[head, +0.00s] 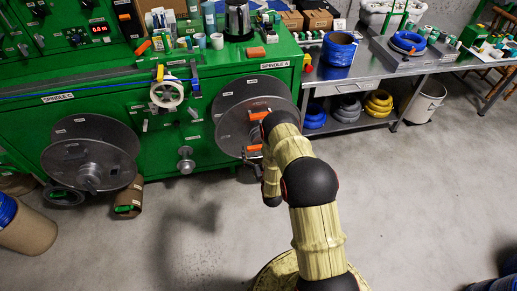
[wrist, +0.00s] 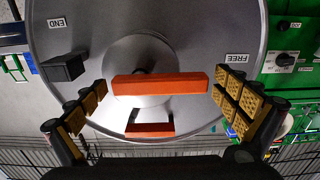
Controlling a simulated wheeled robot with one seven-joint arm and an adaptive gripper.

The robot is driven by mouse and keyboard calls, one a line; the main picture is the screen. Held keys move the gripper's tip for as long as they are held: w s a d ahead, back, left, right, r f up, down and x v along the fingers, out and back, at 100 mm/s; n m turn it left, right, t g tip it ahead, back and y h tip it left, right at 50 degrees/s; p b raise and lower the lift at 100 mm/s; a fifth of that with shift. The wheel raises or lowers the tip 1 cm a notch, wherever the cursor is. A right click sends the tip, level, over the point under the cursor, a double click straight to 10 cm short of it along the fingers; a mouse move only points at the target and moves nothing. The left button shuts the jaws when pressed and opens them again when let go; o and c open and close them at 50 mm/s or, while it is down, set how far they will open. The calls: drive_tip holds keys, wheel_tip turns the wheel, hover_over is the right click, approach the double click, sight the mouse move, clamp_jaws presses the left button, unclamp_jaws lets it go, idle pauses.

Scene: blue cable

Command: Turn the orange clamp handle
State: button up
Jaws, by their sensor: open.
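The orange clamp handle (wrist: 160,84) is a bar lying level across the hub of the grey spindle disc (wrist: 185,45) in the wrist view. A second, smaller orange piece (wrist: 150,129) shows below it. My gripper (wrist: 160,92) is open, with ribbed tan pads at either side of the bar. The right pads are close to the bar's right end, and the left pads are a little apart from its left end. I cannot tell whether they touch. In the head view, orange parts (head: 258,114) show at the Spindle A disc (head: 232,100), partly hidden by my arm.
A black block (wrist: 67,68) sits on the disc's left near an END label; a FREE label (wrist: 237,58) is at right. The green machine (head: 150,95) has another disc (head: 90,155) at left. A steel bench (head: 345,88) with blue cable coils stands right.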

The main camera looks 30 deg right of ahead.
drive_tip(key=shift+w, duration=0.15)
drive_tip(key=shift+c, duration=0.8)
drive_tip(key=c, duration=1.5)
